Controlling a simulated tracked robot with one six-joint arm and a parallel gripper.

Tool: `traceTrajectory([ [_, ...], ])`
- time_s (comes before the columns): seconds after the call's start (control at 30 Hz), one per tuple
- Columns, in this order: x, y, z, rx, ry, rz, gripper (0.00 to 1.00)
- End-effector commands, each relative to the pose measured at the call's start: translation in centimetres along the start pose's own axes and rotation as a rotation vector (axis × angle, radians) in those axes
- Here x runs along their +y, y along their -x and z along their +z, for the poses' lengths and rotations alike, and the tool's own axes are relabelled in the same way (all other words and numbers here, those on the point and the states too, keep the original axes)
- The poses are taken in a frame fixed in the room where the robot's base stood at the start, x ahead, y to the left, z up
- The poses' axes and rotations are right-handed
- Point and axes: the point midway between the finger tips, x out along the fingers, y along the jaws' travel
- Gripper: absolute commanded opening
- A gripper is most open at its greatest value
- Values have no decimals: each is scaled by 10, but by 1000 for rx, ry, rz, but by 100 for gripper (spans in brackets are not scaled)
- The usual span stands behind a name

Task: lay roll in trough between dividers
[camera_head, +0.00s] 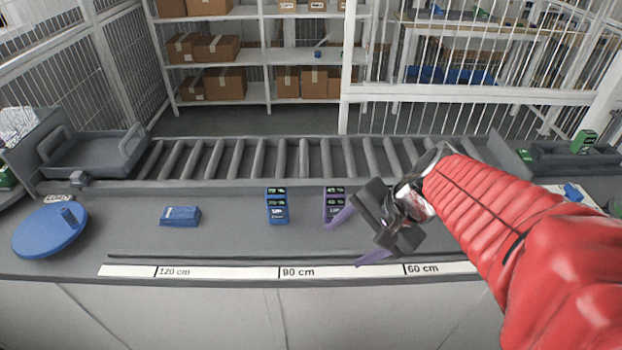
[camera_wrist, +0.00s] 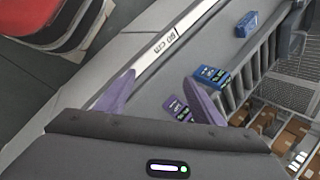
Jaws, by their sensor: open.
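My gripper (camera_head: 345,245) is open over the grey counter, with its two purple fingers apart and nothing between them. In the wrist view its fingers (camera_wrist: 160,98) also stand wide apart. A purple box (camera_head: 334,198) with green labels stands just beyond the fingers and is partly covered by one of them; it also shows in the wrist view (camera_wrist: 178,108). A blue box (camera_head: 277,205) with similar labels stands to its left. A blue packet (camera_head: 180,216) lies flat farther left. I cannot make out a clear roll or a trough with dividers.
A roller conveyor (camera_head: 270,158) runs behind the counter. A grey tray (camera_head: 90,156) sits on its left end. A blue round lid (camera_head: 50,232) lies at left. A grey tray (camera_head: 575,157) with a green box stands at right. The white measuring strip (camera_head: 220,272) marks the front edge.

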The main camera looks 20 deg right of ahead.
Motion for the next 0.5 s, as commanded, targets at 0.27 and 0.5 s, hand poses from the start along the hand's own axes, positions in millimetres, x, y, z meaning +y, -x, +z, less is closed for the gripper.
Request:
traceTrajectory([
  [0.27,0,22,44,105,539,127,62],
  [0.5,-2,47,64,221,955,209,62],
])
